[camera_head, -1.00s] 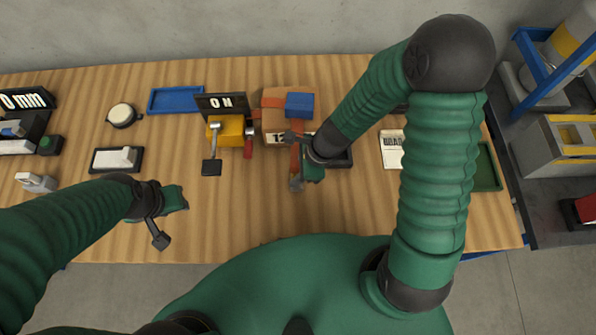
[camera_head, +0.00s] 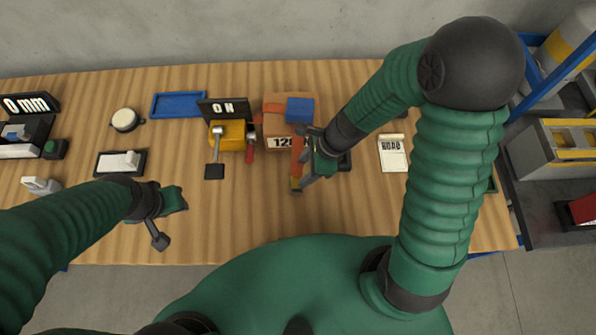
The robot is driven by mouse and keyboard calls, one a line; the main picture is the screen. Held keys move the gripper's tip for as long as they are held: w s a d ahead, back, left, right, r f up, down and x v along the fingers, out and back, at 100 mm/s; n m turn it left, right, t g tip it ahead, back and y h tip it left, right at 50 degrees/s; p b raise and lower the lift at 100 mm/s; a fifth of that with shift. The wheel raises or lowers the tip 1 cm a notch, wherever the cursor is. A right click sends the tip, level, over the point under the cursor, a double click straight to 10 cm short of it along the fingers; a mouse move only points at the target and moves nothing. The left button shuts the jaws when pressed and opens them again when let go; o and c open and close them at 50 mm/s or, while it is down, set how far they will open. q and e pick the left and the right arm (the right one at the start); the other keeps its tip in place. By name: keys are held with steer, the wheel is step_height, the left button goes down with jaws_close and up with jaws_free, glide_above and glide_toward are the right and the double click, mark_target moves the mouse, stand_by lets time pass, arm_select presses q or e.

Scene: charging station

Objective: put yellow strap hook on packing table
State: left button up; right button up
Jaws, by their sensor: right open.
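The packing table (camera_head: 225,235) is a long wooden top across the view. On it a cardboard box (camera_head: 275,140) carries a blue block and an orange strap (camera_head: 297,168). The strap hangs toward me over the box's near side. Its lower end has a small yellowish piece (camera_head: 296,184), which looks like the strap hook; its shape is too small to make out. My right gripper (camera_head: 307,157) is open and empty, just right of the strap, its fingers spread near it. I cannot tell whether they touch.
A yellow device (camera_head: 229,136) with a lever and red handle stands left of the box. A blue tray (camera_head: 180,104), a switch plate (camera_head: 120,163) and a paper pad (camera_head: 392,153) lie around. The table's near middle is clear.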

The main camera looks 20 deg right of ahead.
steer(key=s+d+r+n+h, duration=0.1)
steer(key=d+r+n+h, duration=0.1)
steer(key=n, duration=0.8)
steer(key=s+d+r+n+t+h+p, duration=0.1)
steer(key=s+d+r+n+h, duration=0.1)
steer(key=d+r+n, duration=0.2)
step_height(320, 180, up, 3)
steer(key=n, duration=0.7)
steer(key=shift+d+r, duration=0.15)
steer(key=shift+d, duration=0.15)
